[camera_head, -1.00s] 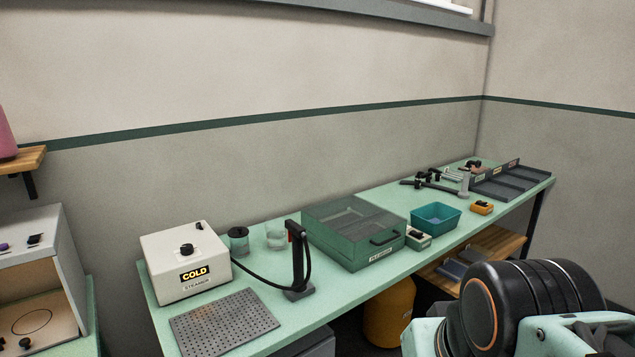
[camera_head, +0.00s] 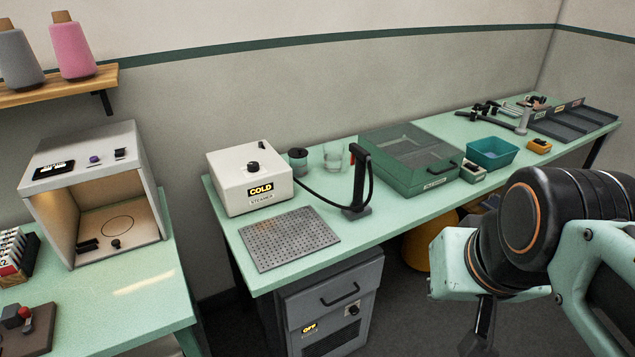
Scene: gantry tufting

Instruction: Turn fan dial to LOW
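A dark grey cabinet (camera_head: 325,290) stands under the mint bench. Its front has a lit display reading OFF (camera_head: 310,328) and a small dark dial on a light plate (camera_head: 352,310). The label under the display is too small to read, so I cannot tell for sure that this is the fan dial. My arm fills the lower right of the head view. A dark part at its end, apparently my gripper (camera_head: 482,330), hangs at the bottom edge, right of the cabinet and apart from it. Its fingertips are not clearly visible.
A white steamer (camera_head: 250,190) reading COLD, a perforated plate (camera_head: 288,238) and a green lidded box (camera_head: 405,175) stand on the bench (camera_head: 350,232). A lit booth (camera_head: 95,150) with knobs stands on the left table. Dark floor shows between the tables.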

